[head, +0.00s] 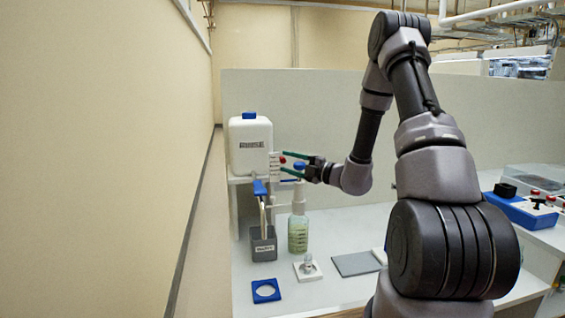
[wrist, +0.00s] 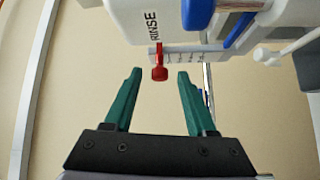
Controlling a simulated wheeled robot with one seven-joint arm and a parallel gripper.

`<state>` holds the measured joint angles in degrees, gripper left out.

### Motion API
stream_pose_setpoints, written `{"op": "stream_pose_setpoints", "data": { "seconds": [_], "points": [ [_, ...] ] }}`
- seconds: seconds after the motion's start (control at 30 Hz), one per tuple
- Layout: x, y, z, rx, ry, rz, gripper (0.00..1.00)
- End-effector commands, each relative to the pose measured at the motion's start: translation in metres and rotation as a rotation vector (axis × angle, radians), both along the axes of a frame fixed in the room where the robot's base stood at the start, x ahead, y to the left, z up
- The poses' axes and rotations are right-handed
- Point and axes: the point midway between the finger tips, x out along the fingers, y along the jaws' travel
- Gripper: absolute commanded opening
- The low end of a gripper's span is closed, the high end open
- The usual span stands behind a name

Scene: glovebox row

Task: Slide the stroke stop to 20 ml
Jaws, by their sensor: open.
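The stroke stop is a small red knob with a red stem; in the wrist view the stop (wrist: 159,74) lies between my fingertips in the picture. It also shows in the head view as a red spot (head: 282,159). It sits against a white scale plate (wrist: 187,56) with dark marks too small to read, so its setting cannot be told. My gripper (head: 285,162) is open, its two green fingers on either side of the stop. No finger visibly touches it. The fingers reach in from the right in the head view.
A white container (head: 250,150) with a blue cap stands behind the stop. A wall runs along the left.

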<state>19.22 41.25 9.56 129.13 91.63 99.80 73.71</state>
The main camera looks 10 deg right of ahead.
Motion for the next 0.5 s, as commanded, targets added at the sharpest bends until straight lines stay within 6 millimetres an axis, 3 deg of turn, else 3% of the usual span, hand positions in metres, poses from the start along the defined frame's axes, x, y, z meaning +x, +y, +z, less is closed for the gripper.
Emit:
{"op": "stream_pose_setpoints", "data": {
  "seconds": [0.2,0.5],
  "points": [
    [0.015,0.016,0.002,-0.001,-0.001,0.002,0.56],
    [0.018,0.018,0.002,-0.001,-0.001,0.001,0.56]
  ]
}}
